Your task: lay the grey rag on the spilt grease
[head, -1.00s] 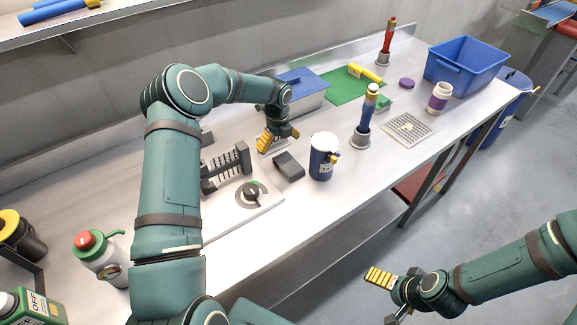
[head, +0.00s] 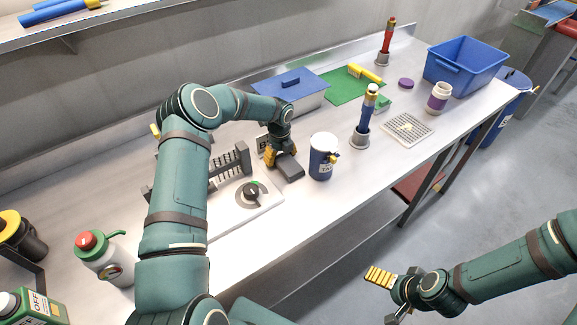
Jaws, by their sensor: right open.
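A small dark grey folded piece (head: 290,169), which looks like the grey rag, lies on the metal counter left of the white-lidded blue tub. My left gripper (head: 277,156) points down at its far left end, very close to it. The wrist and fingers overlap there, so I cannot tell whether they touch it or how wide the jaws are. My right gripper (head: 388,296) is open and empty, over the floor in front of the counter. I cannot make out the spilt grease for certain; a small pale yellow patch shows on the perforated plate (head: 420,133).
The blue tub (head: 322,162) stands right of the grey piece. A dial panel (head: 262,203) and dark rack (head: 233,163) are at its left. A blue-lidded box (head: 297,100), green mat (head: 343,88), blue bottle (head: 366,117) and blue bin (head: 465,68) stand farther back.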

